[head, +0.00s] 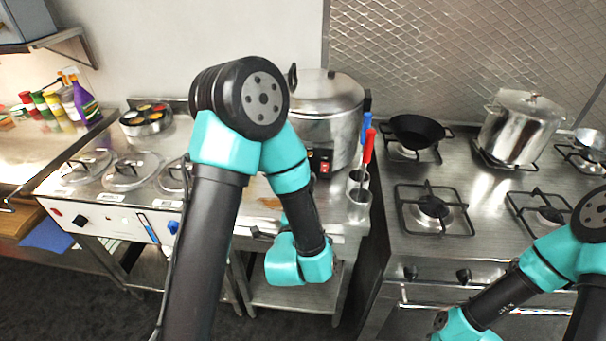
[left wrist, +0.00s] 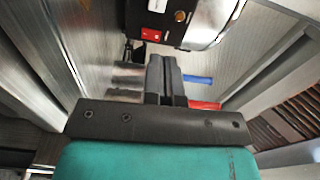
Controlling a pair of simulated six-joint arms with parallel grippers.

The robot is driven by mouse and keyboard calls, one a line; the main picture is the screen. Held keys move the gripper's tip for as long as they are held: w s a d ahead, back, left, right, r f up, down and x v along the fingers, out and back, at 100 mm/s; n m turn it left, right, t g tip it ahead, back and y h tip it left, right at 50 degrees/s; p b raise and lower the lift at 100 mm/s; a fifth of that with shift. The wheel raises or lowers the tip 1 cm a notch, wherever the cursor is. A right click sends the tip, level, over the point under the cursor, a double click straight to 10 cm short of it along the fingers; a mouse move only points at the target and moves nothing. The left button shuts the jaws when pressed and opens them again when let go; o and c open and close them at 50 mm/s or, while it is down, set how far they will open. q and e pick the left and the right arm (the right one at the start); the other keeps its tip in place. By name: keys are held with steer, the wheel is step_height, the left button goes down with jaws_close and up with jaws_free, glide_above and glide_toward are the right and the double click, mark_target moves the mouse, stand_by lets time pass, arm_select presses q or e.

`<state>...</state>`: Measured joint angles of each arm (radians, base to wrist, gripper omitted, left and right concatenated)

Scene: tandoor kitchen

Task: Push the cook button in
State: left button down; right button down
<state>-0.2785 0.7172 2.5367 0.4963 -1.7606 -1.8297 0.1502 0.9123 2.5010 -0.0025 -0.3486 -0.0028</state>
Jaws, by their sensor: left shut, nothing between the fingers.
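The large steel cooker (head: 335,100) stands on the steel counter with a dark control panel low on its front. A red button (head: 325,167) shows on that panel, and the left wrist view shows a red button (left wrist: 150,35) with light marks on it, beside a round orange lamp (left wrist: 180,16). Which control is the cook button is not readable. My left gripper (left wrist: 163,62) is shut and empty, pointing toward the panel with a visible gap before the red button. In the head view it is hidden by my left arm. My right gripper is outside the view.
Steel cups (head: 358,206) hold a red-handled tool (head: 368,147) and a blue-handled one (head: 366,125) right of the panel, close to my left gripper. A gas stove (head: 470,190) with a black pan (head: 418,130) and steel pot (head: 520,127) stands right. A spice tin (head: 146,121) stands left.

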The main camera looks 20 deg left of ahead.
arm_select(q)
steer(key=shift+s+a+f, duration=0.2)
steer(key=shift+s+a, duration=0.1)
steer(key=shift+a, duration=0.05)
steer(key=x, duration=1.4)
steer(key=shift+a+f, duration=0.15)
steer(key=shift+x, duration=0.9)
steer(key=v, duration=1.4)
steer(key=shift+s, duration=0.1)
